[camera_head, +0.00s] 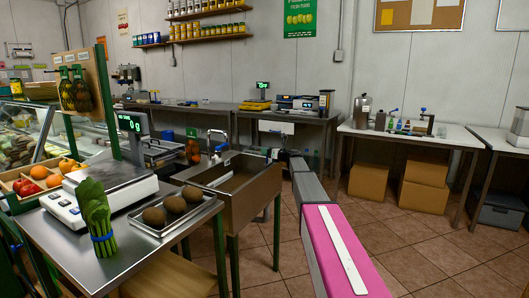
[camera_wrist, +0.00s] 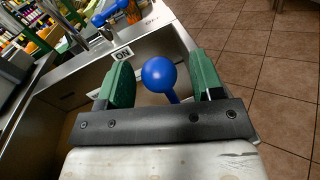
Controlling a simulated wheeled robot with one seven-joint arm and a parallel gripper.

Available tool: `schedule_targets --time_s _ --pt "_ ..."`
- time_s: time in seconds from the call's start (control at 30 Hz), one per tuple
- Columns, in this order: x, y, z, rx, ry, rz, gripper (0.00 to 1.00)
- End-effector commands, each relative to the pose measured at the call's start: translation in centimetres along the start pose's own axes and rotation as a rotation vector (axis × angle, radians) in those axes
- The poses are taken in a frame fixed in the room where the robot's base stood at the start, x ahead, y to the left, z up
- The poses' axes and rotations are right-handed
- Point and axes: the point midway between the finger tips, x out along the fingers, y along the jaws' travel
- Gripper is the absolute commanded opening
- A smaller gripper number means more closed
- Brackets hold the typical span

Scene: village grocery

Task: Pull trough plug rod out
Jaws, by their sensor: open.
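The metal trough (camera_head: 262,197) stands in the middle of the head view, and its inner wall shows in the wrist view. A blue ball knob (camera_wrist: 158,74) on a short blue stem, apparently the top of the plug rod, is in the wrist view. My gripper (camera_wrist: 160,82) is open, with one green finger on each side of the knob. I cannot tell whether the fingers touch it. The stem's lower part is hidden behind my gripper. In the head view my gripper (camera_head: 272,155) is small and dark at the trough's far right edge; the rod cannot be made out there.
A tray with brown round items (camera_head: 175,204), a scale (camera_head: 110,190) and a green bunch (camera_head: 96,220) are on the left counter.

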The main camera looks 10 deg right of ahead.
Motion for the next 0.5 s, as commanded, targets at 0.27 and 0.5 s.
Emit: schedule_targets --time_s 0.27,0.5 --pt "2.5 0.0 0.0 0.0 0.0 0.001 0.6" --pt "2.5 0.0 0.0 -0.001 0.0 0.0 0.51"
